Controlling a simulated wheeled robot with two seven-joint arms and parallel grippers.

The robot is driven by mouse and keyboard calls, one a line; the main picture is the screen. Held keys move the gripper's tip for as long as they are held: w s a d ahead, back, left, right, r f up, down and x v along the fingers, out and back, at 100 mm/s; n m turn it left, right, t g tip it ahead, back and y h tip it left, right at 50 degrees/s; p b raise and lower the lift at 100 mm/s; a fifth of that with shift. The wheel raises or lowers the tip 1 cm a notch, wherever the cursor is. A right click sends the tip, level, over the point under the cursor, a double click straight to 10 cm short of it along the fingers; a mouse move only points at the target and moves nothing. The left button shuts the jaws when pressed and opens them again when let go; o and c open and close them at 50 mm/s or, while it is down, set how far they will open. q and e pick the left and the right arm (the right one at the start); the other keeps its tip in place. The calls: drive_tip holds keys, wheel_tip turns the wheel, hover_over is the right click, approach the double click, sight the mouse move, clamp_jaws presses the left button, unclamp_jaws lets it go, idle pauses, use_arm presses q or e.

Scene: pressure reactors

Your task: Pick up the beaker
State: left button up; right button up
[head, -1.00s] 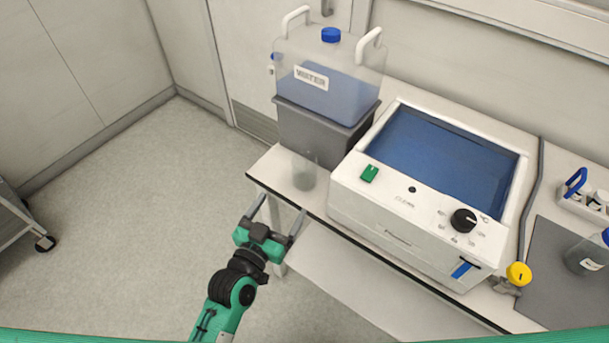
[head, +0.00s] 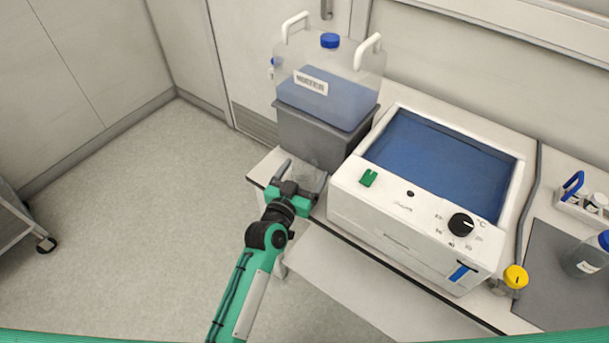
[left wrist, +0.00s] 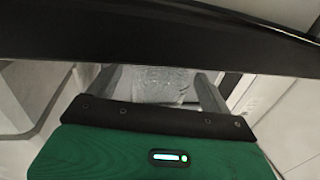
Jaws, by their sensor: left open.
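The clear glass beaker (head: 309,166) stands on the left end of the bench, in front of the grey block under the water tank. It is faint, and my left gripper hides its lower part. My left gripper (head: 304,176) is open at the beaker, with one finger on its left side and one on its right. In the left wrist view the beaker (left wrist: 157,84) shows between the two fingers (left wrist: 156,92). I cannot tell whether a finger touches it. My right gripper is in neither view.
A water tank (head: 328,88) sits on a grey block (head: 312,138) behind the beaker. A white water bath (head: 390,235) stands close on the right. The bench's left edge is near the beaker. Open floor (head: 130,220) lies to the left.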

use_arm(q)
drive_tip(key=shift+w+d, duration=0.1)
drive_tip(key=shift+w, duration=0.2)
drive_tip(key=c, duration=1.1)
drive_tip(key=shift+c, duration=0.4)
drive_tip(key=shift+r, duration=0.15)
